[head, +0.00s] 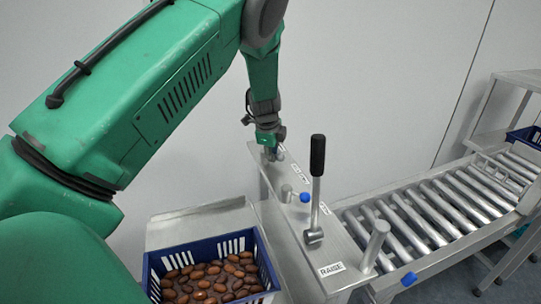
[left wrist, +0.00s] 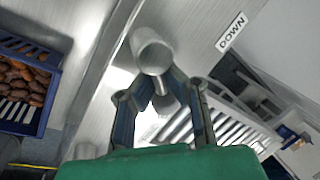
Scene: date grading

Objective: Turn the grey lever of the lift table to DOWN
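In the head view, my left gripper (head: 270,150) is low at the far end of a metal console (head: 292,240). In the left wrist view, its two dark fingers (left wrist: 162,85) converge on either side of a grey round-ended rod (left wrist: 152,55), which looks like the grey lever. Whether they touch it is unclear. A white DOWN label (left wrist: 231,32) lies just right of the rod. In the head view the gripper mostly hides this rod. A RAISE label (head: 332,270) is at the console's near end. My right gripper is not in view.
A black-handled lever (head: 317,155) stands upright mid-console, close to a blue-knobbed lever (head: 305,197). A grey post (head: 376,240) is near the RAISE label. A blue crate (head: 149,272) of dates stands left. A roller conveyor (head: 440,205) runs right.

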